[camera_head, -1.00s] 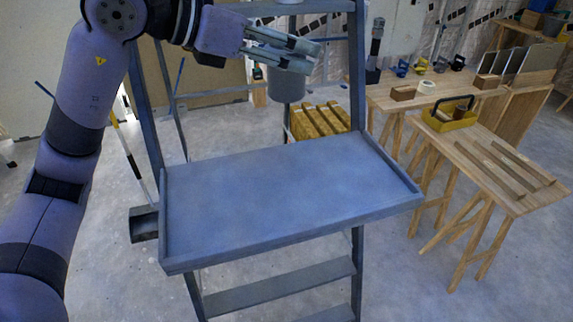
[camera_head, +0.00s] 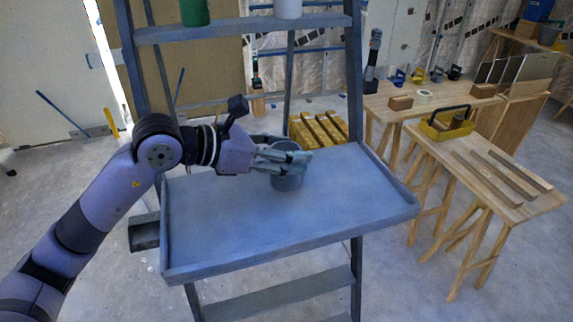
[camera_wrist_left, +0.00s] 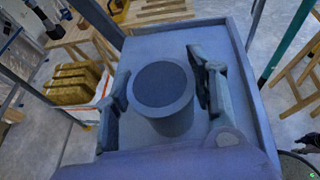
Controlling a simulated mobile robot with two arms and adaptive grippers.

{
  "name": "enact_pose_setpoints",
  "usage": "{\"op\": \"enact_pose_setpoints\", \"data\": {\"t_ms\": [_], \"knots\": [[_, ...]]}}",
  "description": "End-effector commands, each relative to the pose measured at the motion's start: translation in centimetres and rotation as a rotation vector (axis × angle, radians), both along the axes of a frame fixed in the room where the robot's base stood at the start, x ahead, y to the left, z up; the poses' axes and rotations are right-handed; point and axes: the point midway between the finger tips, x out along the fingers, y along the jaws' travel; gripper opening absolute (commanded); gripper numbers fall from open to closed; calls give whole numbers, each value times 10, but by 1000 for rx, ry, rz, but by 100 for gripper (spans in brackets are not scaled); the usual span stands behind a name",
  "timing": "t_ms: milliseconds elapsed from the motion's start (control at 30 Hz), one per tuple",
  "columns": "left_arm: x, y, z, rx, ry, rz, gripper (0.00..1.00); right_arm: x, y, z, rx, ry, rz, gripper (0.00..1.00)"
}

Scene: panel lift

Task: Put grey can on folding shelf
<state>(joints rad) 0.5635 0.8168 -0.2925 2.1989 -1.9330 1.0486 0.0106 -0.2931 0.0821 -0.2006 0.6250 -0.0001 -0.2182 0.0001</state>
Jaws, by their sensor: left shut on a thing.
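The grey can (camera_head: 287,181) is upright over the middle of the blue-grey folding shelf (camera_head: 230,232). I cannot tell whether its base touches the shelf or hangs just above it. My left gripper (camera_head: 299,158) comes in from the left and is shut on the grey can near its top. In the left wrist view the can (camera_wrist_left: 164,88) shows between the two fingers (camera_wrist_left: 160,98), with the shelf (camera_wrist_left: 150,43) under and around it. My right gripper is not in view.
The shelf has a raised rim and is bare around the can. A ladder-like frame carries it, with a green can (camera_head: 194,10) and a white can (camera_head: 288,8) on its upper shelf (camera_head: 240,25). A wooden table (camera_head: 485,165) with a yellow toolbox (camera_head: 447,124) stands right.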

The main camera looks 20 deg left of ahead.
Motion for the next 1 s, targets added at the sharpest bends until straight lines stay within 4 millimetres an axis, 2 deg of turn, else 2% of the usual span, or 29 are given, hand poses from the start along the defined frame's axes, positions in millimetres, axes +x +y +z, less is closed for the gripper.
{"op": "enact_pose_setpoints", "data": {"t_ms": [267,667,700,1000], "knots": [[0,0,-34,-2,2,0,17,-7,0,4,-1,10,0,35],[0,0,-41,0,-1,0,17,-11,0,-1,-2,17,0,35],[0,0,-40,0,0,0,52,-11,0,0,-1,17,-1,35],[0,0,-40,1,1,0,71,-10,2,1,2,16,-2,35]]}}
